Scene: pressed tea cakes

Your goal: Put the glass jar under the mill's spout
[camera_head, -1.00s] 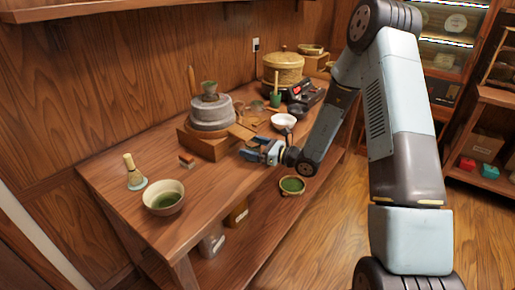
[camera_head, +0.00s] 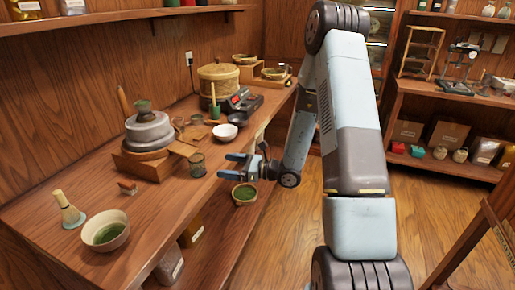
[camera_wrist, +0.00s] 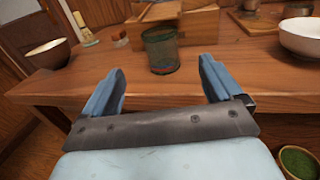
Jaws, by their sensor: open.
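The glass jar (camera_head: 197,166), small, greenish and see-through, stands upright on the bench just in front of the mill's wooden spout (camera_head: 183,149). I cannot tell whether its mouth is under the spout's lip. It also shows in the wrist view (camera_wrist: 160,50), in front of the mill's wooden base (camera_wrist: 172,22). The mill (camera_head: 148,131) has round grey stones on a wooden box. My gripper (camera_head: 228,167) is open and empty at the bench's front edge, right of the jar and apart from it. In the wrist view, my fingers (camera_wrist: 162,76) are spread, with the jar centred beyond them.
A white bowl (camera_head: 225,132) stands right of the jar. A whisk on its stand (camera_head: 70,210), a tea bowl (camera_head: 105,231) and a small brush (camera_head: 127,187) are at left. A green-filled bowl (camera_head: 244,194) sits lower, beneath my gripper. The bench front between the jar and tea bowl is clear.

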